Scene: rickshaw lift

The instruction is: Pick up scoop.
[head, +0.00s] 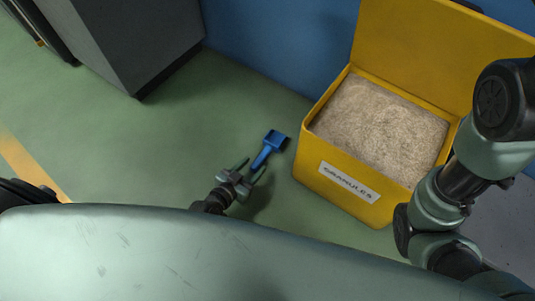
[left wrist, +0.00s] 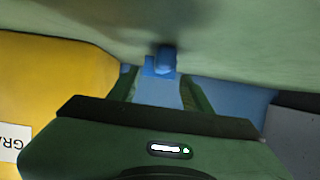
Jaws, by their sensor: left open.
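The blue scoop (head: 272,143) lies on the green floor left of the yellow granules box. Its pan points away from me and its handle toward my left gripper. My left gripper (head: 252,170) is open, with its two fingers either side of the handle end in the head view. I cannot tell whether they touch it. In the left wrist view, the blue scoop (left wrist: 163,62) shows ahead, between the open fingers of the left gripper (left wrist: 160,88). My right arm shows at the right of the head view, but its gripper is out of sight.
The yellow box (head: 323,190), labelled GRANULES, stands right of the scoop, lid open and filled with pale granules (head: 380,125). A blue wall (head: 265,55) is behind. A grey cabinet (head: 125,40) stands at the upper left. The floor (head: 150,150) left of the scoop is clear.

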